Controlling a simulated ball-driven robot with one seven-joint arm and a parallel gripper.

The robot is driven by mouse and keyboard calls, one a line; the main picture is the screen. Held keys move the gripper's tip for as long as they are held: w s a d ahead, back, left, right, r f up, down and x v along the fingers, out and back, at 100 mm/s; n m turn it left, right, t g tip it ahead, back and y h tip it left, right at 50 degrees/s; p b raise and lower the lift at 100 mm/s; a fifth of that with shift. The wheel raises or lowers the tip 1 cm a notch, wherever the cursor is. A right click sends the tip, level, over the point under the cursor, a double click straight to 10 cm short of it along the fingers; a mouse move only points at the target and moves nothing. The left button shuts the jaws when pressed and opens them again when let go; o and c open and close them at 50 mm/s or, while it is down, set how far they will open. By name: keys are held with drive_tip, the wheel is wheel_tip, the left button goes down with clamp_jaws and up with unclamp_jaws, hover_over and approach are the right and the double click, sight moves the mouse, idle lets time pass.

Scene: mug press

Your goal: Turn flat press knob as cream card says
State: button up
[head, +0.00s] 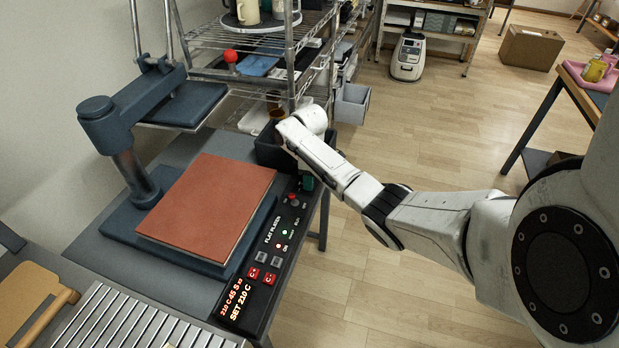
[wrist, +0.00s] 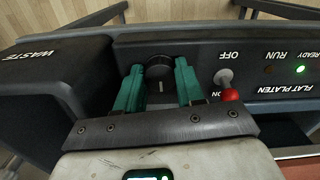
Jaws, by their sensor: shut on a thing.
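The flat press (head: 130,205) stands on a grey bench, with its arm swung off a terracotta pad (head: 210,195). Its black control panel (head: 262,258) runs along the front edge. The display (head: 236,300) reads SET 210 C, with 210 C and 45 S above. In the wrist view, the black knob (wrist: 159,70) sits between the green fingers of my gripper (wrist: 160,84), which is shut on it. A short pale mark on the knob points toward my gripper's body. In the head view, only green fingertips (head: 308,182) show; the knob is hidden. I cannot make out a cream card.
A red-tipped ON/OFF toggle (wrist: 229,88) is close beside the fingers. A green READY lamp (wrist: 300,69) is lit. The black WASTE bin (wrist: 60,70) is on the other side. A wire shelf (head: 290,60) stands behind; open floor lies right.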

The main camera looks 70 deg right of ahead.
drive_tip(key=n+p, duration=0.2)
drive_tip(key=n, duration=0.3)
drive_tip(key=n+p, duration=0.1)
drive_tip(key=n, duration=0.3)
drive_tip(key=shift+w+n, duration=0.1)
drive_tip(key=shift+n, duration=0.2)
idle(0.6)
drive_tip(key=o, duration=1)
drive_tip(key=shift+o, duration=0.2)
wheel_tip(320, 180, up, 11)
drive_tip(key=shift+p, duration=0.4)
